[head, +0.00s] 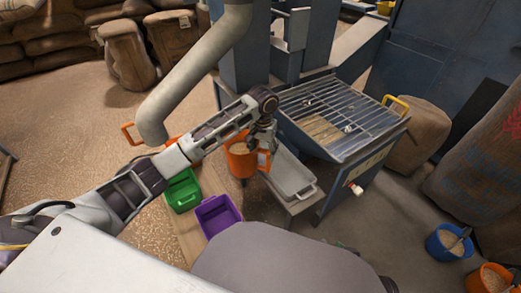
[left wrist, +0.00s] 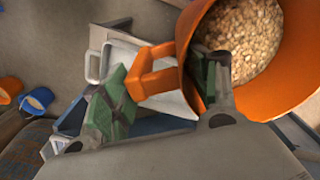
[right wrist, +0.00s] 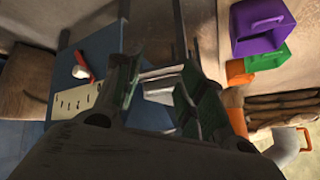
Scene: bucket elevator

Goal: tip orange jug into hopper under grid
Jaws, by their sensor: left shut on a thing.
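The orange jug (head: 241,158) is roughly upright, left of the grey metal tray. The left wrist view shows pale grain (left wrist: 245,38) inside it. My left gripper (head: 263,143) is shut on the jug's handle, which also shows in the left wrist view (left wrist: 157,72). I cannot tell whether the jug touches the surface below. The hopper (head: 352,150) stands to the right, with a metal grid (head: 330,103) across its top and some tan material visible under the bars. My right gripper (right wrist: 165,95) is open with nothing gripped; it is not visible in the head view.
The grey tray (head: 291,176) sits between jug and hopper. Green (head: 183,190) and purple (head: 217,214) bins stand at the left. A thick grey pipe (head: 197,72) slants down behind my left arm. Blue (head: 448,243) and orange (head: 492,279) buckets stand on the floor at right.

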